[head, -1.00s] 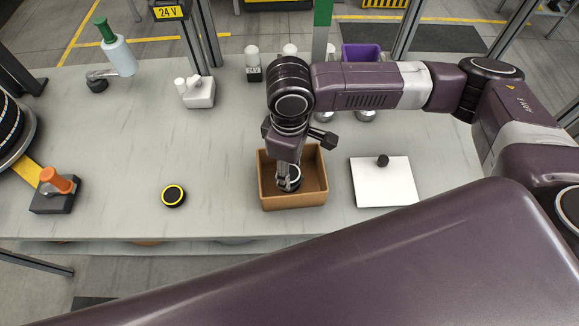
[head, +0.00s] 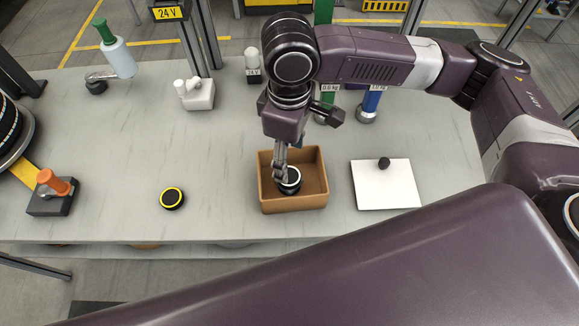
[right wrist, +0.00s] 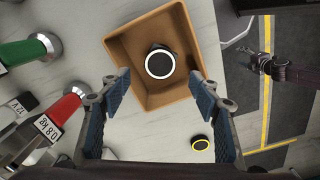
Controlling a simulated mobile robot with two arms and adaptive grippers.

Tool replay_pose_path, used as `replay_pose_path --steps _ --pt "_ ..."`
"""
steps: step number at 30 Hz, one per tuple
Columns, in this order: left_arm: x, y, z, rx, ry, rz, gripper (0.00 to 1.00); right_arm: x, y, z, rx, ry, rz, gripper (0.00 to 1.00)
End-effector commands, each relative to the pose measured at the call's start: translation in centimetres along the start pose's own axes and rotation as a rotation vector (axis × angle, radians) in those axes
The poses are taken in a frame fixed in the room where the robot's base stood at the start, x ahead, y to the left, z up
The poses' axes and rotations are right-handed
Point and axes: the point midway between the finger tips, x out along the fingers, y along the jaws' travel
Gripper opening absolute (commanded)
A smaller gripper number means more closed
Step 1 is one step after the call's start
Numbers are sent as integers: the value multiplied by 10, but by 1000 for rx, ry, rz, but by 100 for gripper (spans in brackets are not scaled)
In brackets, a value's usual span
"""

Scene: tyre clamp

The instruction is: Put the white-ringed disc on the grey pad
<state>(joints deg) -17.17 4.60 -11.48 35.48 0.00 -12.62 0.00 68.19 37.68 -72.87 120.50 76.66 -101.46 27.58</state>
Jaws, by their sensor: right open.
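The white-ringed disc (head: 290,182) is black with a white ring and lies inside the brown open box (head: 296,206). It also shows in the right wrist view (right wrist: 160,63), against the box floor. My right gripper (head: 282,174) points down over the box. In the right wrist view its two fingers (right wrist: 158,84) are spread wide with nothing between them, on the near side of the disc. A pale square plate (head: 387,190) with a dark knob lies right of the box; I cannot tell whether it is the grey pad. A dark jointed part, perhaps my left gripper (right wrist: 262,62), shows in the right wrist view.
A yellow-ringed disc (head: 172,198) lies left of the box. An orange-handled clamp (head: 55,190) stands at far left. Weights stand behind the box, including a red one (right wrist: 62,108) and a blue one (head: 370,104).

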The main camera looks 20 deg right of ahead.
Motion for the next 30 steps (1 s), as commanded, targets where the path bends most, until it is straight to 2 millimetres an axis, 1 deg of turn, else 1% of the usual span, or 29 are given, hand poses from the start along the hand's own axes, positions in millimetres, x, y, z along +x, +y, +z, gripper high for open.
replay_pose_path --steps 1,4,7,10,15,30 --pt "3 0 0 0 0 0 54 -10 0 -1 -2 5 3 57" --pt "4 0 1 0 0 0 54 -28 0 -1 -2 3 2 57" --pt "6 0 1 0 0 0 54 -41 0 -1 -1 2 1 57" --pt "6 0 1 0 0 0 54 -49 0 0 -1 0 0 57" --pt "6 0 1 0 0 0 54 -53 0 0 -1 -1 0 57" --pt "6 0 0 -1 2 0 54 -52 0 0 -1 -1 -1 57"
